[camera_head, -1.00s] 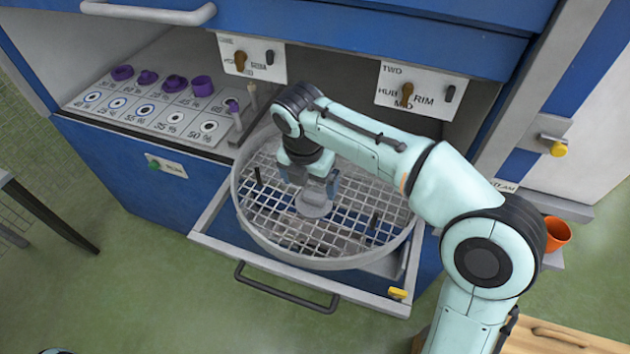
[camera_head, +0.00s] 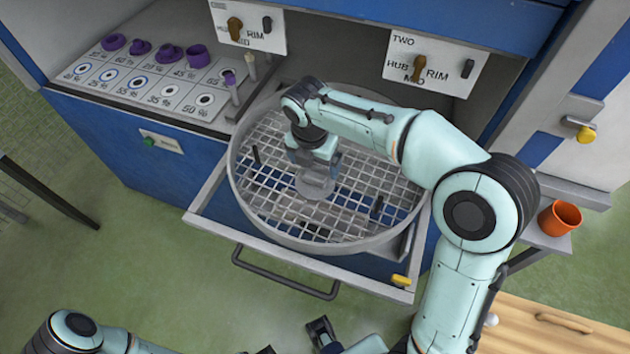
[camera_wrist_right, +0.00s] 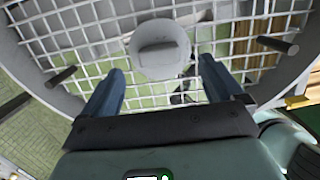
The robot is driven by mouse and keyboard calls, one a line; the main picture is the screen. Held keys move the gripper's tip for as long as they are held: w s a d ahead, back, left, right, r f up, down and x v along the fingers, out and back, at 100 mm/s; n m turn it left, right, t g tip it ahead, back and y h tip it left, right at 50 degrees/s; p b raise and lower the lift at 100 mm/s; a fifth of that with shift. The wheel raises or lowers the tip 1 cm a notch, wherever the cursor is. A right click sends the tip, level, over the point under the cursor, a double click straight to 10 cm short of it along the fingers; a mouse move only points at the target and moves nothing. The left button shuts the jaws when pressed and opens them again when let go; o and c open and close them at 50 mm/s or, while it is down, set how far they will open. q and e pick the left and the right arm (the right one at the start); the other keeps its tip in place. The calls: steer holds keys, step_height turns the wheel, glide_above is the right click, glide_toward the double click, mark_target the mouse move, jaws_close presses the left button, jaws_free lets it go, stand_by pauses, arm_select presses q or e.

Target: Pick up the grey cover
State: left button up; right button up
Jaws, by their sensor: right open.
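The grey cover (camera_head: 315,187) is a round disc with a raised grip bar on top. It lies on the wire grid of the round basket. It also shows in the right wrist view (camera_wrist_right: 160,58), ahead of the fingers. My right gripper (camera_head: 314,170) points down just above the cover, open and empty, with one finger toward each side of it; the same gripper frames the cover's near side in the wrist view (camera_wrist_right: 162,75). Part of my left arm (camera_head: 75,333) shows at the bottom edge; its gripper is too cut off to judge.
The round basket (camera_head: 248,214) has a raised rim and dark upright pegs (camera_head: 377,207). It sits over an open drawer (camera_head: 290,258). Purple cups (camera_head: 197,56) stand on a marked panel to the left. An orange cup (camera_head: 560,218) stands on a ledge at right.

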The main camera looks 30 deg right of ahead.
mark_target(315, 175)
steer(key=f, duration=0.5)
steer(key=shift+w+d+b, duration=0.1)
steer(key=shift+w+b, duration=0.1)
steer(key=shift+b, duration=0.2)
steer(key=shift+r, duration=0.2)
steer(key=c, duration=1.5)
